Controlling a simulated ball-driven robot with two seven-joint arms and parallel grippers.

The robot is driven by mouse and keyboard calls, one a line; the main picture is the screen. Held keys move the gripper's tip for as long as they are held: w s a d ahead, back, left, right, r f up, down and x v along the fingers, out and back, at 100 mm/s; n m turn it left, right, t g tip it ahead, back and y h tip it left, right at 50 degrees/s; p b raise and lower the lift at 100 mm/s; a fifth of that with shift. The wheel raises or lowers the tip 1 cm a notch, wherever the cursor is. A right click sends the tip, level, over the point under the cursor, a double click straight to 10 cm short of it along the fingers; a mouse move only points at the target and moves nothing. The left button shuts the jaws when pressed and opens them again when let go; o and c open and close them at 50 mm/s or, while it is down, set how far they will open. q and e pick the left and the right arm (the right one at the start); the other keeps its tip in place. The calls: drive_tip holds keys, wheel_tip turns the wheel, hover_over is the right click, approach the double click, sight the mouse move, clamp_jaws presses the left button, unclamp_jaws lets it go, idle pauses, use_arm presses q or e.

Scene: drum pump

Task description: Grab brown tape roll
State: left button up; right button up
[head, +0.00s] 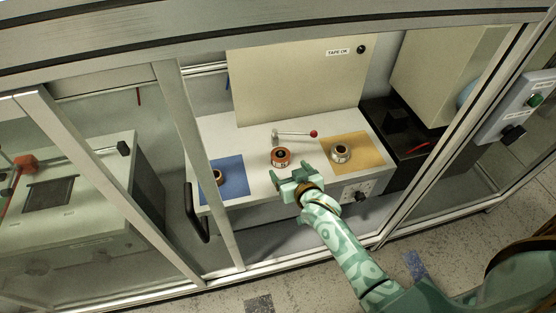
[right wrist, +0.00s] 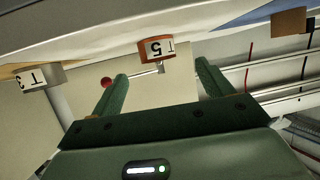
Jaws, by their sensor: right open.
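A brown tape roll (head: 218,176) stands on the blue mat (head: 231,187) at the left of the white bench, partly behind the frame post in the head view. In the right wrist view, which is upside down, the brown roll (right wrist: 289,20) is at the upper right, beyond the fingers. My right gripper (head: 294,179) is open and empty at the bench's front edge, to the right of the brown roll. Its fingers (right wrist: 160,85) point towards an orange-red roll (head: 280,158) with a label, which it does not touch. My left gripper is not in view.
A pale roll (head: 341,153) stands on the yellow mat (head: 368,158) at the right. A lever with a red knob (head: 313,134) lies behind the orange roll (right wrist: 156,49). The frame post (head: 205,180) and black door handle (head: 194,215) border the opening on the left.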

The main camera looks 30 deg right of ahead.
sight(284, 163)
drive_tip(key=x, duration=0.1)
drive_tip(key=b+x, duration=0.1)
drive_tip(key=x, duration=0.1)
drive_tip(key=shift+w+f, duration=0.1)
drive_tip(key=shift+f, duration=0.35)
drive_tip(key=shift+w+d+b, duration=0.15)
drive_tip(key=shift+w+b, duration=0.3)
drive_tip(key=shift+w, duration=0.15)
drive_tip(key=b+x, duration=0.2)
drive_tip(key=shift+w+d+f, duration=0.25)
drive_tip(key=shift+d+f, duration=0.05)
drive_tip(key=shift+f, duration=0.1)
drive_tip(key=shift+w+f+b, duration=0.15)
drive_tip(key=shift+w+b, duration=0.45)
drive_tip(key=shift+w, duration=0.35)
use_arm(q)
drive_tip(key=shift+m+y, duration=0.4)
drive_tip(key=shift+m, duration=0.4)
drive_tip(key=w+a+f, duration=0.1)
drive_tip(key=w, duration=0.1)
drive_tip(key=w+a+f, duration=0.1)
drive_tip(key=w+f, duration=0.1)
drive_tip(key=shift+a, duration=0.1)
use_arm(e)
drive_tip(key=shift+w+d+r, duration=0.1)
drive_tip(key=shift+r, duration=0.1)
drive_tip(key=c, duration=1.1)
